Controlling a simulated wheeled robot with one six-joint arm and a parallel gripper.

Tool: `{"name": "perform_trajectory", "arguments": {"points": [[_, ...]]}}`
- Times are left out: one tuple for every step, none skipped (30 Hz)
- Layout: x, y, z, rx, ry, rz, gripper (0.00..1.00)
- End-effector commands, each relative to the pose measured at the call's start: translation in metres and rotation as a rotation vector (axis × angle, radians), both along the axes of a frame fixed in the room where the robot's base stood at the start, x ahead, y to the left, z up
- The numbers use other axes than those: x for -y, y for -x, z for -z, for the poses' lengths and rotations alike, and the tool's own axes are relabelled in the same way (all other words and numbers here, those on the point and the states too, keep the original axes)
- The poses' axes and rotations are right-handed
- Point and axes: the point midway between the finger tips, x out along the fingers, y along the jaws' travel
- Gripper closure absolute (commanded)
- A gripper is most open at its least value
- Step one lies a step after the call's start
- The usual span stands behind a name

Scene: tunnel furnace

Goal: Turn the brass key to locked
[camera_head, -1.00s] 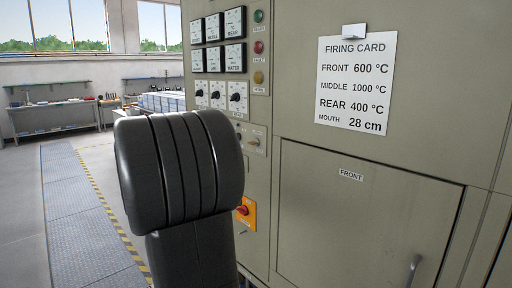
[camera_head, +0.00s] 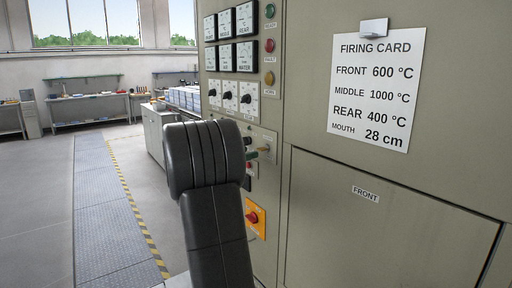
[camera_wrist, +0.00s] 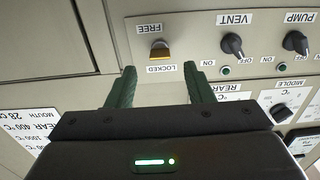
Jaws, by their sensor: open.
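The brass key (camera_wrist: 159,52) sits in a pale plate on the furnace panel in the wrist view, where the lettering is upside down. The label FREE (camera_wrist: 148,28) is on one side of it and the label LOCKED (camera_wrist: 162,69) on the other. I cannot tell exactly which way the key is turned. My gripper (camera_wrist: 160,69) is open, its two dark green fingers apart and empty. The key shows beyond the fingertips, roughly centred between them, untouched as far as I can see. In the head view my arm hides most of the gripper.
VENT (camera_wrist: 232,45) and PUMP (camera_wrist: 295,42) knobs are beside the key plate. In the head view, gauges (camera_head: 246,18), a red switch on a yellow plate (camera_head: 254,217) and a firing card (camera_head: 377,90) are on the furnace front. The floor at left is clear.

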Motion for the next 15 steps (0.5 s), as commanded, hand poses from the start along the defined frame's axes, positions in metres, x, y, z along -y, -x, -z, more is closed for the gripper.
{"name": "perform_trajectory", "arguments": {"points": [[0.009, -0.006, -0.002, -0.001, 0.000, 0.004, 0.53], [0.014, -0.009, -0.002, -0.001, 0.000, 0.003, 0.53], [0.018, -0.012, -0.002, -0.001, 0.000, 0.003, 0.53], [0.021, -0.015, -0.002, -0.001, 0.001, 0.002, 0.53], [0.024, -0.017, -0.002, -0.001, -0.001, 0.002, 0.53], [0.028, -0.020, -0.002, -0.001, -0.001, 0.002, 0.53], [0.030, -0.021, -0.001, -0.001, -0.001, 0.001, 0.53], [0.032, -0.023, -0.001, -0.001, -0.001, 0.001, 0.53], [0.033, -0.024, -0.001, -0.001, -0.001, 0.001, 0.53], [0.035, -0.025, -0.001, -0.001, -0.001, 0.001, 0.53], [0.036, -0.026, 0.000, -0.001, -0.001, 0.000, 0.53], [0.036, -0.026, 0.000, -0.001, -0.001, 0.000, 0.53], [0.036, -0.027, 0.000, -0.001, -0.001, 0.000, 0.53], [0.037, -0.027, 0.000, -0.001, -0.001, -0.001, 0.53], [0.037, -0.027, 0.000, -0.001, -0.001, -0.001, 0.53]]}}
